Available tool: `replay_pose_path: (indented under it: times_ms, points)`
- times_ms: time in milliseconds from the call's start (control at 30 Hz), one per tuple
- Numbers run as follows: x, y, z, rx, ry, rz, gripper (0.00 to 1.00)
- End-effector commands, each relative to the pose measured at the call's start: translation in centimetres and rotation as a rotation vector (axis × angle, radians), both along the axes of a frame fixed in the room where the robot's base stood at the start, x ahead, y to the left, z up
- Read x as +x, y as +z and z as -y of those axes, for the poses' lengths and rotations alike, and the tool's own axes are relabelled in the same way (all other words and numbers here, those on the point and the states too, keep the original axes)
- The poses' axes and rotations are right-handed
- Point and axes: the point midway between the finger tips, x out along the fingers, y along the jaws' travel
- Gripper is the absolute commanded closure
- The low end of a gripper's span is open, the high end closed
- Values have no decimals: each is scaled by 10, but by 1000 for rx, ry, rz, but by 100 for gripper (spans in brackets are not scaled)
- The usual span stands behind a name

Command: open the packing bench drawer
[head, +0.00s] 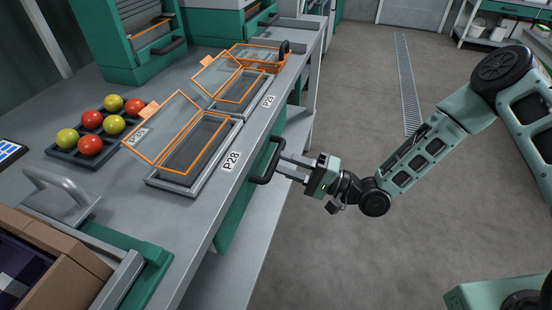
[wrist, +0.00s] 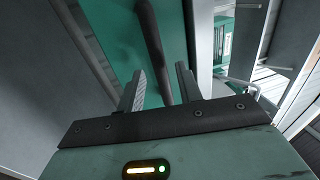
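The packing bench (head: 222,198) runs up the left of the head view. Its green drawer front (head: 240,207) is under the bench edge by the P28 label and looks shut. A black bar handle (head: 274,152) stands out from it. My gripper (head: 283,168) is at the handle, reaching in from the right. In the wrist view, the handle (wrist: 152,45) runs between my two open fingers (wrist: 161,88), with a gap on each side. The green drawer front (wrist: 112,35) is behind it. The handle's lower end is hidden by my gripper body.
On the bench top are orange-framed clear lids over trays (head: 188,150), a dark tray of red and yellow-green tomatoes (head: 90,145), and a cardboard box (head: 60,270) near the front. The grey floor (head: 350,240) right of the bench is clear around my arm.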

Motion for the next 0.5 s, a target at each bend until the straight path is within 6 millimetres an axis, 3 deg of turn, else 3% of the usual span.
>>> replay_pose_path:
  times_ms: [200,500]
  points:
    - [9,5,-25,0,1,0,65]
    - [11,7,-31,-1,-1,-1,65]
